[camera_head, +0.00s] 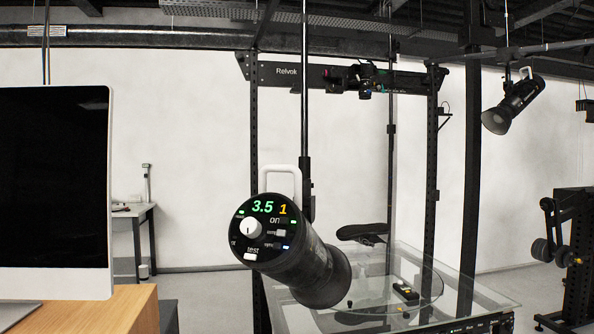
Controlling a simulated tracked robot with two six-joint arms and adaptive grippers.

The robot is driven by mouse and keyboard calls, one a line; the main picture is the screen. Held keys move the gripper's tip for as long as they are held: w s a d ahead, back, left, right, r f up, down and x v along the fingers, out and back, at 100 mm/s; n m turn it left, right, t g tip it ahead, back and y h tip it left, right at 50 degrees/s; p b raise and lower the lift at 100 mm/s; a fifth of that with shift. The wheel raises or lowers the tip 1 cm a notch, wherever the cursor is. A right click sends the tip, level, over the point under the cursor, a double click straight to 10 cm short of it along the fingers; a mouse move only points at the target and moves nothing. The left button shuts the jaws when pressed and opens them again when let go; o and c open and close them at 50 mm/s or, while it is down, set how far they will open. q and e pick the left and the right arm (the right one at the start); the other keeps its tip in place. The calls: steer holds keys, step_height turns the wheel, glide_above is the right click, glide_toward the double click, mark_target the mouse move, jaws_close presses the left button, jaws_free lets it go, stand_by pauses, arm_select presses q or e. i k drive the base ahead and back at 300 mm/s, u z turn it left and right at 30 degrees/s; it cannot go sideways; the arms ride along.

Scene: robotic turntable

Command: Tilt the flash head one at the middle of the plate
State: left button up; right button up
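A black cylindrical flash head (308,264) hangs in the middle foreground from a thin black vertical pole. Its round control panel (265,232) faces me, with a green "3.5", a yellow "1", a white knob and several small buttons. A white handle (283,172) stands up over its back. Its front end points away and down to the right, over a clear glass plate (450,268). The head hides part of the plate's left side. Neither of my grippers shows in this view.
A second flash head (514,103) hangs at the upper right. A black frame marked "Relvok" (345,75) stands behind the plate. A monitor (55,190) on a wooden desk (128,308) fills the left. A small black and yellow device (405,292) lies on the plate.

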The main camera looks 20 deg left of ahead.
mark_target(303, 262)
steer(key=u, duration=0.15)
steer(key=i, duration=0.9)
steer(key=z, duration=0.1)
